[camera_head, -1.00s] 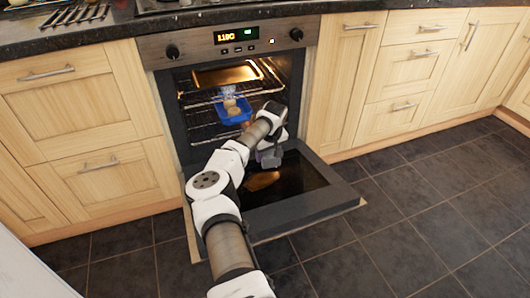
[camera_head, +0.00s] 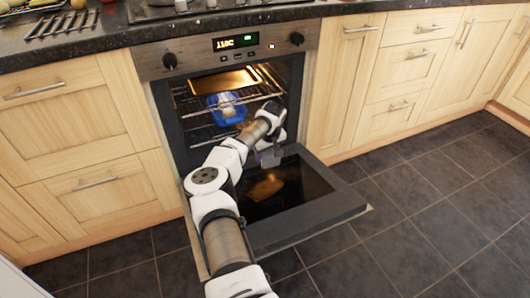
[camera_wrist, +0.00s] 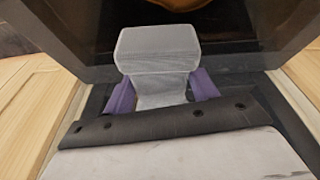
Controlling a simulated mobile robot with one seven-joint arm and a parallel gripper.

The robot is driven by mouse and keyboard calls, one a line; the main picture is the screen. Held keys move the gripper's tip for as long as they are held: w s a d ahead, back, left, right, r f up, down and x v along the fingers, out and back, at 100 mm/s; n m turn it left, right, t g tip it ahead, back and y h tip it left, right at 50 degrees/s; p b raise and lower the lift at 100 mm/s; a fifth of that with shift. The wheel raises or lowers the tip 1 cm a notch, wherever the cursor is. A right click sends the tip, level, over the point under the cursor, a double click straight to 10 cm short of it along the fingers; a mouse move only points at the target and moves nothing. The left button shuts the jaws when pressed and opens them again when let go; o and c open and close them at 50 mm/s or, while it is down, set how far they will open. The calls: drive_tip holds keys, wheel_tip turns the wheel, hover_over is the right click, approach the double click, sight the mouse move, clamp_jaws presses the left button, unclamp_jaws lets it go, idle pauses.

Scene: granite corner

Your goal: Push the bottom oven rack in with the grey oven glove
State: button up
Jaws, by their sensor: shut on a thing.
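My gripper (camera_head: 266,149) is shut on the grey oven glove (camera_wrist: 158,52), low in front of the oven opening and above the lowered door. In the wrist view, its purple fingers (camera_wrist: 205,84) grip the glove from both sides. The glove also shows small in the head view (camera_head: 270,157). The bottom oven rack (camera_head: 200,137) is a wire rack low in the oven, partly hidden behind my arm. I cannot tell whether the glove touches it. A blue dish (camera_head: 216,113) with pale contents stands higher, on wire racking.
The oven door (camera_head: 300,222) hangs open and flat, below my arm. A lit tray (camera_head: 225,79) is at the oven's top. Wooden cupboards (camera_head: 343,100) flank the oven. The tiled floor (camera_head: 420,220) at right is clear.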

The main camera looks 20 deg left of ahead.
sight(271, 161)
drive_tip(key=shift+s+a+r, duration=0.1)
drive_tip(key=shift+a, duration=0.25)
drive_tip(key=shift+s+d+r+p, duration=0.15)
drive_tip(key=shift+s+d+p, duration=0.1)
drive_tip(key=shift+p, duration=0.5)
drive_tip(key=shift+s+d+p, duration=0.35)
drive_tip(key=shift+p, duration=0.3)
drive_tip(key=s+d+p, duration=0.1)
drive_tip(key=d+p, duration=0.1)
drive_tip(key=p, duration=0.1)
drive_tip(key=shift+s+d, duration=0.15)
drive_tip(key=shift+s, duration=0.25)
drive_tip(key=shift+s+d+f, duration=0.2)
drive_tip(key=shift+f, duration=0.05)
